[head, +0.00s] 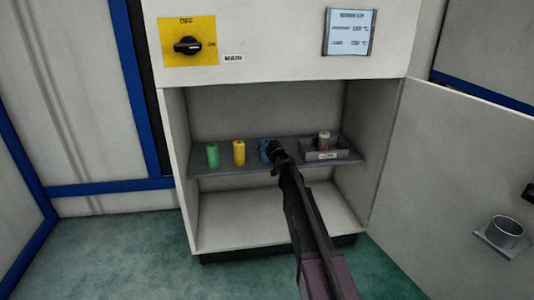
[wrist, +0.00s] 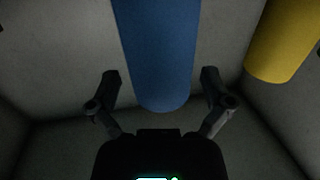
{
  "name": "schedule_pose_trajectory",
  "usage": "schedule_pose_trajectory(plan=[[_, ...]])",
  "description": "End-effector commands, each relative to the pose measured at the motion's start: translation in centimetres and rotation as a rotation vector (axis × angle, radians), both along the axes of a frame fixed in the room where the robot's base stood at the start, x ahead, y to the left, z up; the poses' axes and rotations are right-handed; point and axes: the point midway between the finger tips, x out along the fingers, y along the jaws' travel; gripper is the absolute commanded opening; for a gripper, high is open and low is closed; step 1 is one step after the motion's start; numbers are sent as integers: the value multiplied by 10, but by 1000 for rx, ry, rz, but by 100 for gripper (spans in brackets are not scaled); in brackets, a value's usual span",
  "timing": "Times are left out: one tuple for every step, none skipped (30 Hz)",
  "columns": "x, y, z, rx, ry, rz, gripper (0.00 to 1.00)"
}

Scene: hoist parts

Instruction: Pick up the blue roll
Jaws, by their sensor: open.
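The blue roll (head: 265,151) stands on the cabinet's grey shelf (head: 225,167), partly hidden behind my gripper (head: 272,150) in the head view. In the wrist view the blue roll (wrist: 158,50) is large and central, with its rounded end between my gripper's fingers (wrist: 161,88). The fingers are open, one on each side of the roll, with gaps showing between them and it.
A yellow roll (head: 239,153) and a green roll (head: 212,155) stand to the left on the shelf. A grey tray (head: 312,154) with a small pinkish item (head: 324,140) is to the right. The cabinet door (head: 460,170) is open at right, with a cup holder (head: 505,233) on it.

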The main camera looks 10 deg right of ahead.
Motion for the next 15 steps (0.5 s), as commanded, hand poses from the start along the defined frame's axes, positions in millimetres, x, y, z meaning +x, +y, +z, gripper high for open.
schedule_pose_trajectory(plan=[[0, 0, 0, 0, 0, 0, 100], [0, 1, 0, 0, 0, 0, 100], [0, 1, 0, 0, 0, 1, 100], [0, 1, 0, 0, 0, 1, 100], [0, 1, 0, 0, 0, 1, 100], [0, 1, 0, 0, 0, 1, 100], [0, 1, 0, 0, 0, 1, 100], [0, 1, 0, 0, 0, 1, 100], [0, 1, 0, 0, 0, 1, 100], [0, 1, 0, 0, 0, 1, 100], [0, 1, 0, 0, 0, 1, 100], [0, 1, 0, 0, 0, 1, 100], [0, 1, 0, 0, 0, 1, 100], [0, 1, 0, 0, 0, 1, 100], [0, 1, 0, 0, 0, 1, 97]])
